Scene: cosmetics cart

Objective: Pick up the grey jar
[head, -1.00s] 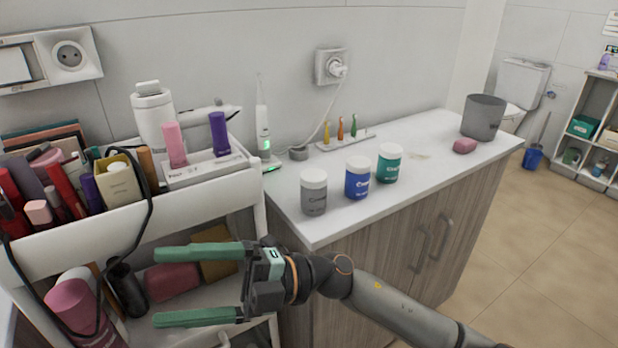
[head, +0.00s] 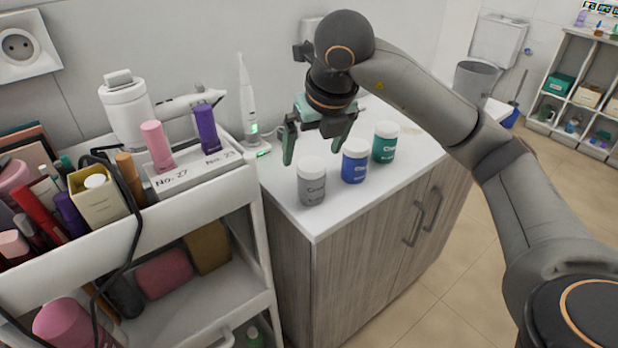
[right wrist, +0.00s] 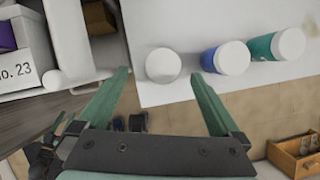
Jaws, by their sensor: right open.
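The grey jar (head: 311,188) with a white lid stands upright on the white countertop near its front left corner. In the right wrist view its round white lid (right wrist: 163,65) shows between and just beyond the fingertips. My right gripper (head: 313,152) is open and empty, pointing down above and behind the jar in the head view. Its green fingers are spread and do not appear to touch the jar. In the right wrist view the fingers (right wrist: 161,77) are also wide apart. My left gripper is not in view.
A blue jar (head: 354,162) and a teal jar (head: 385,143) stand in a row right of the grey one. The cosmetics cart (head: 190,216) stands left of the counter. An electric toothbrush (head: 248,110) stands behind, near the wall.

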